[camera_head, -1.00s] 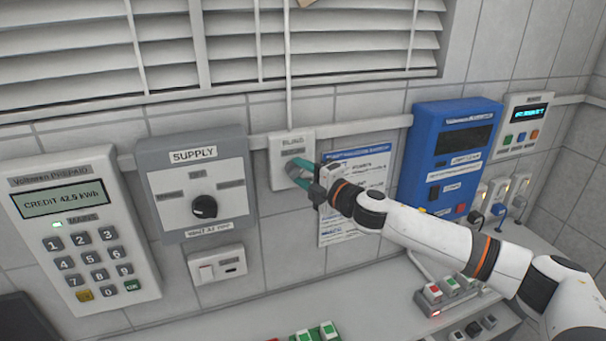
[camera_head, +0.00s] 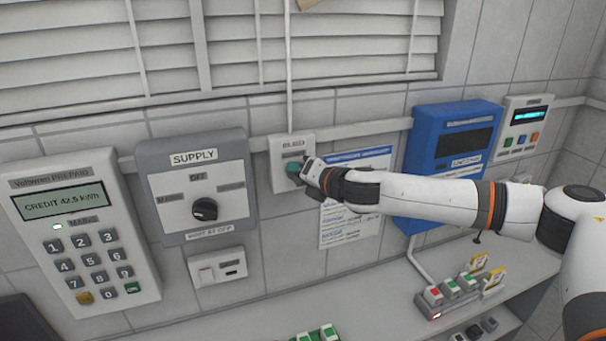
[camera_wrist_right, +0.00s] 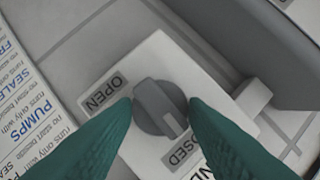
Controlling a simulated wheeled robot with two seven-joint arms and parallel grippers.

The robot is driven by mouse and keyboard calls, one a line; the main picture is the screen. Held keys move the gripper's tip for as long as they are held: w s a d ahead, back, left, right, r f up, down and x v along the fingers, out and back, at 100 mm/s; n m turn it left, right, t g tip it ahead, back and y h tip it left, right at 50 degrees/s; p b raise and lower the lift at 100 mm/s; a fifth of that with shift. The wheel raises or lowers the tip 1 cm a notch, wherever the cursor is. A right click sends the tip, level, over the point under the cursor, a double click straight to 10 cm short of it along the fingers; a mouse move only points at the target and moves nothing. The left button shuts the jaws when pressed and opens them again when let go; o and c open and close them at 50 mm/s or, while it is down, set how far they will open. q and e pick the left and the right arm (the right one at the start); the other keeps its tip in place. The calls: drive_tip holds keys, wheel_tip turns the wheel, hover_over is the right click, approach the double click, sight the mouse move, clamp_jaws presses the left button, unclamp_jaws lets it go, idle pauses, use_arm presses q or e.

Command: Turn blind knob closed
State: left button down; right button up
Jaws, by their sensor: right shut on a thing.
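The blind box (camera_head: 279,150) is a small white panel on the wall below the window blind, labelled BLIND. In the right wrist view its grey round knob (camera_wrist_right: 160,107) has a raised grip and a pale pointer mark toward the lower right, near the partly hidden CLOSED label (camera_wrist_right: 187,152). The OPEN label (camera_wrist_right: 103,93) is at the upper left. My right gripper (camera_head: 295,171) is at the box, its teal fingers on both sides of the knob; it also shows in the wrist view (camera_wrist_right: 160,112), shut on the knob. My left gripper is out of view.
The grey supply panel (camera_head: 232,185) with a black knob is left of the box. A notice sheet (camera_head: 349,225) is behind my right arm. The blue unit (camera_head: 428,150) stands further right. A bench (camera_head: 395,290) with button blocks lies below.

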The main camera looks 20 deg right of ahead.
drive_tip(key=shift+f+n+h, duration=0.15)
drive_tip(key=shift+n+h, duration=0.15)
drive_tip(key=shift+n, duration=0.1)
drive_tip(key=o, duration=1)
drive_tip(key=b+v, duration=0.2)
drive_tip(key=v, duration=1)
drive_tip(key=shift+b, duration=0.3)
